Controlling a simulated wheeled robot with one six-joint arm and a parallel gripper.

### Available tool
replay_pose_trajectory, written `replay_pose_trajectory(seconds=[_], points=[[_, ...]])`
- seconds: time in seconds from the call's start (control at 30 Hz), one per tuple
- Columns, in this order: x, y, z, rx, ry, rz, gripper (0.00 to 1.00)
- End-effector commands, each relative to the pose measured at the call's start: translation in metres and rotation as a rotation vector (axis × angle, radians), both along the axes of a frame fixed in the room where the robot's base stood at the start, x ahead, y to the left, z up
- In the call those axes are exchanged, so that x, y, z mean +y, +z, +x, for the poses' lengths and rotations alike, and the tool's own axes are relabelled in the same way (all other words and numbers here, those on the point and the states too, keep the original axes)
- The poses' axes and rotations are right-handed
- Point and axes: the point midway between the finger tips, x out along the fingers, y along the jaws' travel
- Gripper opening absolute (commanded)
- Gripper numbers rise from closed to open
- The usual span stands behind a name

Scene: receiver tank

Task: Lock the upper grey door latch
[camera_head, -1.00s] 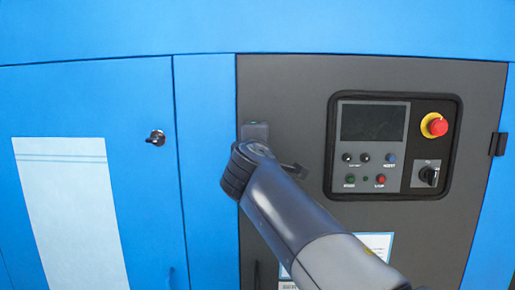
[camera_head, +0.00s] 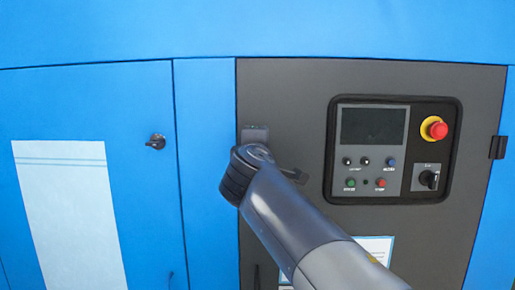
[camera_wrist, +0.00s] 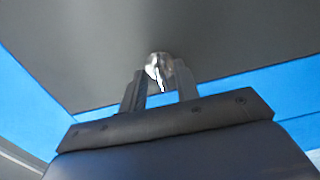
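The upper grey door latch (camera_wrist: 158,66) shows in the wrist view as a small round silver fitting with a bright tab, on the grey door (camera_wrist: 200,35) near its edge. My gripper (camera_wrist: 161,82) is open, with one finger to each side of the latch's lower part. I cannot tell whether the fingers touch it.
A control panel (camera_head: 420,150) with a red emergency stop (camera_head: 438,130) sits right of my arm. A blue door (camera_head: 130,100) with its own dark latch (camera_head: 156,141) and a white sheet (camera_head: 70,215) is on the left. A dark hinge (camera_head: 498,146) is at the far right.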

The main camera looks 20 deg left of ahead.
Motion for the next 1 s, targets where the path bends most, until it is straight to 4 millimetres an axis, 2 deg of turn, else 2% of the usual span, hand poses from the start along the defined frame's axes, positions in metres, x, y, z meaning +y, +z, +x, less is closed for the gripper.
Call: replay_pose_trajectory(seconds=[0.5,0.7,1.0], points=[[-0.020,0.000,-0.086,-0.001,0.003,0.000,0.30],[-0.024,-0.001,-0.099,0.000,0.001,-0.001,0.30],[-0.024,-0.001,-0.099,0.001,0.000,-0.001,0.30]])
